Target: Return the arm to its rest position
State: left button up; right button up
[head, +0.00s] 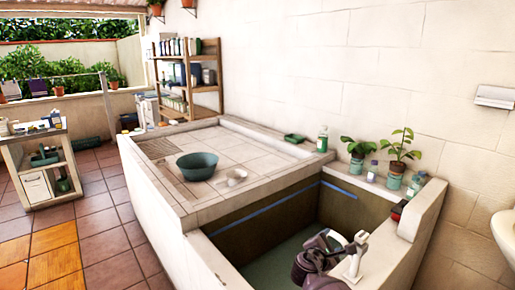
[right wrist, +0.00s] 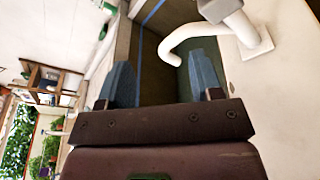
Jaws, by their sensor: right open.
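My right gripper (head: 318,240) is low in the head view, over the basin beside the white tap (head: 355,252). In the right wrist view its two blue fingers (right wrist: 162,82) stand wide apart with nothing between them. The white tap's curved spout (right wrist: 185,38) shows just beyond the right finger in that view; I cannot tell whether they touch. My left gripper does not show in either view.
The basin (head: 265,237) has a raised pale rim around it. Potted plants (head: 400,155) and bottles (head: 323,138) line the back ledge. Open tiled floor (head: 95,230) lies left.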

jog(key=s+a+f+m+t+y, duration=0.2)
jog(key=s+a+m+y, duration=0.1)
jog(key=s+m+y, duration=0.85)
jog(key=s+d+f+m+g, duration=0.1)
jog(key=s+d+f+m, duration=0.1)
jog(key=s, duration=0.7)
jog(key=s+d+f+m+g+h, duration=0.1)
jog(key=s+f, duration=0.4)
jog(key=s, duration=0.5)
jog(key=s+d+f+m+g, duration=0.1)
jog(key=s+d+f+m, duration=0.3)
jog(key=s, duration=0.6)
jog(key=shift+s+d+h, duration=0.15)
jog(key=shift+s+h, duration=0.1)
jog(key=shift+h, duration=0.1)
